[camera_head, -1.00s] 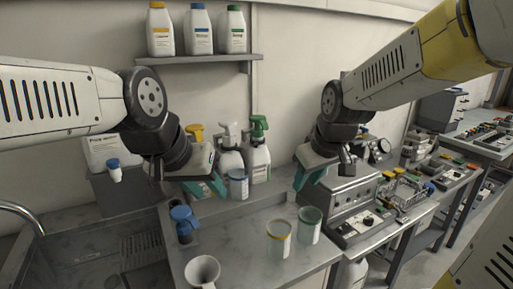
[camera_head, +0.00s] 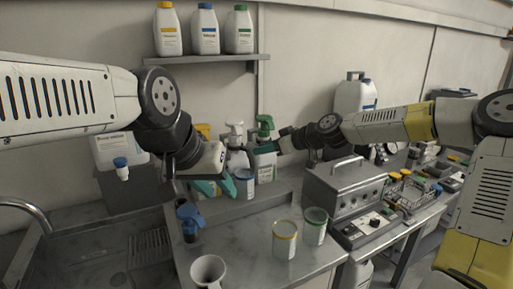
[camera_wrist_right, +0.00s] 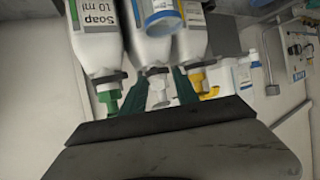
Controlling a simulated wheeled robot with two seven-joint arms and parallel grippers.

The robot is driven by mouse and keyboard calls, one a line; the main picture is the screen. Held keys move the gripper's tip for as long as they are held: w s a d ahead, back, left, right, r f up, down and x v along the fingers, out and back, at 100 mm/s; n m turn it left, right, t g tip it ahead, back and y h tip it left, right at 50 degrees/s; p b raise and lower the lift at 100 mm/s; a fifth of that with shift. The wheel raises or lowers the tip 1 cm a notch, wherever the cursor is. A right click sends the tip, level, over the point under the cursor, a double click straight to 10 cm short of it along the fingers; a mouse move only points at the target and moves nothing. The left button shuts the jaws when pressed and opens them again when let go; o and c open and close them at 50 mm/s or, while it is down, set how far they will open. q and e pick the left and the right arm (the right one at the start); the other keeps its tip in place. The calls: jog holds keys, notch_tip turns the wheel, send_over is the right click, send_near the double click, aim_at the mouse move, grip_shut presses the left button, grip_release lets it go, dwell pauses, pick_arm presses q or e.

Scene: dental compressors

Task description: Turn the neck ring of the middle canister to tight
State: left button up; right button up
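Three bottles with pump or spray heads stand on the counter against the wall. The middle canister (camera_head: 236,160) has a white head (camera_head: 235,131); its neighbours have a green head (camera_head: 265,124) and a yellow head (camera_head: 203,131). In the right wrist view the bottles appear upside down, and the white head (camera_wrist_right: 157,90) lies between the two teal fingers of my right gripper (camera_wrist_right: 159,84). Those fingers are apart; contact with the neck cannot be told. In the head view my right gripper (camera_head: 272,148) is at the green-headed bottle, its tips unclear. My left gripper (camera_head: 214,187) has its teal fingers apart, low in front of the yellow-headed bottle.
A blue-lidded tub (camera_head: 244,184) stands before the middle canister. Two jars (camera_head: 285,242) (camera_head: 315,228), a white cup (camera_head: 208,271) and a blue-topped item (camera_head: 188,220) stand nearer. A metal box device (camera_head: 345,190) is at right. A shelf (camera_head: 205,59) holds three capped bottles above.

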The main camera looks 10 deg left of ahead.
jog(key=w+a+f, duration=0.2)
jog(key=w+a, duration=0.2)
jog(key=a, duration=0.1)
jog(key=shift+w+a+t, duration=0.3)
jog(key=shift+w+a, duration=0.1)
jog(key=shift+c, duration=0.5)
grip_shut()
